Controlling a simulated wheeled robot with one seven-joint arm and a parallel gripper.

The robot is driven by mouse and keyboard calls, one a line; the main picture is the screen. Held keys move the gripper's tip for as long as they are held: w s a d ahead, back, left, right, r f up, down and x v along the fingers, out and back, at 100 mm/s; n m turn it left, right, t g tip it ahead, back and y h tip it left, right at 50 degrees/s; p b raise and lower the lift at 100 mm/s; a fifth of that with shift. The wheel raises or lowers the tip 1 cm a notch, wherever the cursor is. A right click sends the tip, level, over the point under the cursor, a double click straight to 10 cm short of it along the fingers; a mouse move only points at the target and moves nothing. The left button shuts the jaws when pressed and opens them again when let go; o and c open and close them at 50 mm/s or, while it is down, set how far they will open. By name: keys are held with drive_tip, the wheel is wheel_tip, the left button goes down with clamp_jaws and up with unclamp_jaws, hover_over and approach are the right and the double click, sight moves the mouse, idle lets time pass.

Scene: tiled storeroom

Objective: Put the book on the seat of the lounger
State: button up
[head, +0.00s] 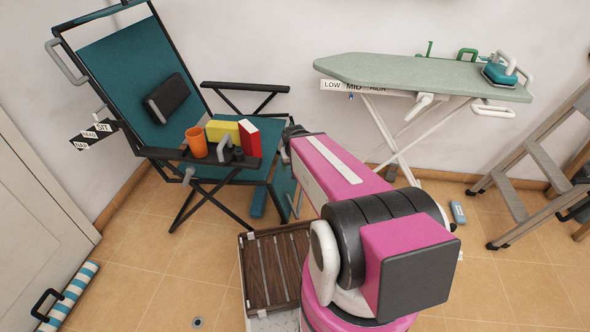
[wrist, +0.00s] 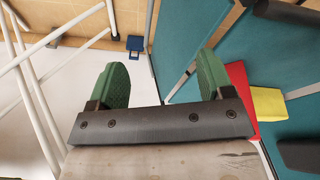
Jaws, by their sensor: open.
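The red book (head: 249,137), with pale page edges, stands upright at the lounger's near armrest (head: 165,153), beside a yellow block (head: 222,130). I cannot tell whether it rests on the armrest or the seat. The teal lounger (head: 118,60) has a dark frame; part of its seat (head: 283,181) shows beside my arm. In the wrist view my gripper (wrist: 163,85) has its green fingers wide apart with nothing between them. The red book (wrist: 238,85) is just right of the right finger, partly hidden by the gripper; the yellow block (wrist: 268,103) is beyond it.
An orange cup (head: 196,142) stands on the near armrest, near a grey-handled black item (head: 232,152). A dark cushion (head: 167,98) is on the backrest. An ironing board (head: 400,75) with a teal iron (head: 500,73) stands right. A slatted wooden crate (head: 277,268) lies on the floor.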

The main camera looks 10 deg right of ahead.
drive_tip(key=shift+s+a+r+g+y, duration=0.15)
drive_tip(key=shift+s+r+g, duration=0.1)
drive_tip(key=shift+s+g, duration=0.35)
drive_tip(key=shift+s+a+r+g+y, duration=0.15)
drive_tip(key=shift+s+r+g, duration=0.2)
drive_tip(key=shift+s, duration=0.5)
drive_tip(key=shift+s+a+r+g+y, duration=0.1)
drive_tip(key=shift+s+a+r+g, duration=0.1)
drive_tip(key=shift+s+g, duration=0.4)
drive_tip(key=shift+s, duration=0.1)
